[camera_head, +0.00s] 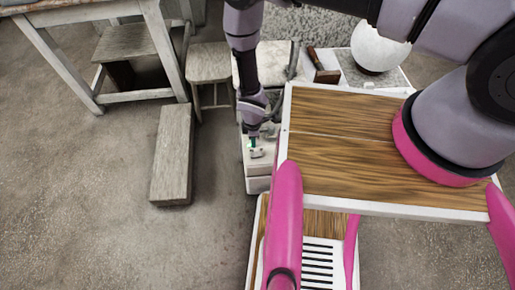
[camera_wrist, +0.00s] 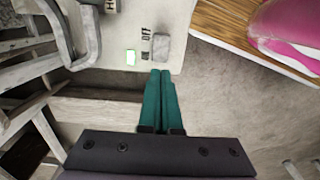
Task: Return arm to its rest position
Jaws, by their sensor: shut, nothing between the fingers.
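My arm reaches down from the top of the head view, with its wrist above a white cabinet (camera_head: 259,169). In the wrist view my gripper (camera_wrist: 160,72) shows as two green fingers pressed together with nothing between them. I cannot tell whether the fingertips touch the panel. In the head view my gripper (camera_head: 252,143) is small, and the green light is hard to separate from it.
A white sphere (camera_head: 379,47) stands at the back right, near a dark-handled tool (camera_head: 322,66). A wooden stool (camera_head: 209,63), a long wooden block (camera_head: 172,155) and a worn table (camera_head: 75,14) stand left of the cabinet. The floor (camera_head: 80,200) at front left is clear.

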